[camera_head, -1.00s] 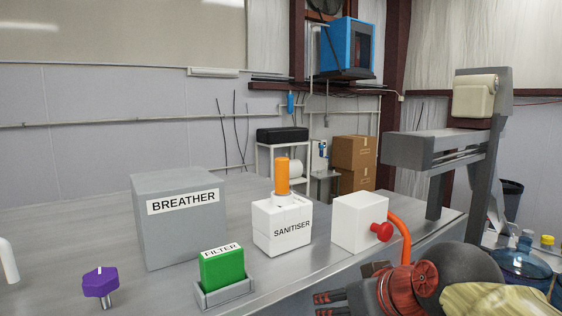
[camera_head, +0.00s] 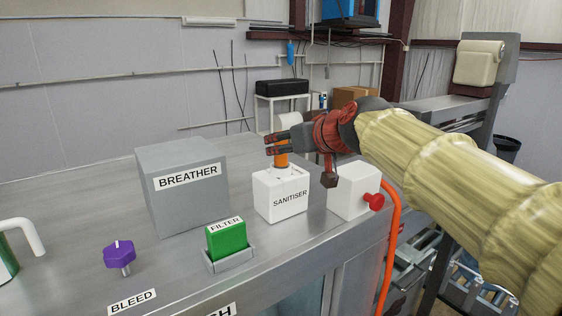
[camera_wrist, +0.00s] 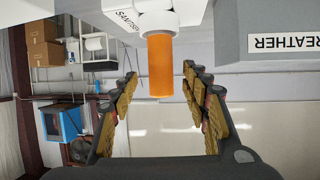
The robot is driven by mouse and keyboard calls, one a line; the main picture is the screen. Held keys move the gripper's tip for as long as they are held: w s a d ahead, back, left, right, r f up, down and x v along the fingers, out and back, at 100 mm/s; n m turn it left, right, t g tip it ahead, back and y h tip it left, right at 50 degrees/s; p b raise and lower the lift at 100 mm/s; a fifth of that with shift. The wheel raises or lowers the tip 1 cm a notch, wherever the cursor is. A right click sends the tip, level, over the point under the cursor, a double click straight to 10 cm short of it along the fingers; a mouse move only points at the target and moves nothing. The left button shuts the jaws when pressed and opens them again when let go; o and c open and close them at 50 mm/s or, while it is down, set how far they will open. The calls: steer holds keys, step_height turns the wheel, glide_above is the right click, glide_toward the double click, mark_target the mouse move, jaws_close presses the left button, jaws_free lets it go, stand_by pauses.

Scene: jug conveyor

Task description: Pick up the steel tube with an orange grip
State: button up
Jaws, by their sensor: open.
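The orange grip (camera_head: 281,162) stands upright in the top of the white SANITISER box (camera_head: 281,197). My fingers hide its upper part in the head view. The steel of the tube is not clearly visible. My gripper (camera_head: 271,145) is open, lying level at the grip's height, coming from the right. In the wrist view, which is upside down, the orange grip (camera_wrist: 160,65) sits between the two open fingertips (camera_wrist: 160,77), with gaps on both sides. I see no contact. The SANITISER box (camera_wrist: 122,14) is at the top of that view.
The grey BREATHER box (camera_head: 183,205) stands left of the SANITISER box. A green FILTER block (camera_head: 227,239) is in front. A white box with a red knob (camera_head: 374,202) and orange hose (camera_head: 390,240) stands right, below my wrist. A purple knob (camera_head: 119,254) is front left.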

steer(key=x, duration=0.3)
steer(key=shift+w, duration=0.1)
steer(key=shift+s, duration=0.2)
steer(key=shift+c, duration=0.3)
steer(key=shift+c, duration=0.5)
jaws_close()
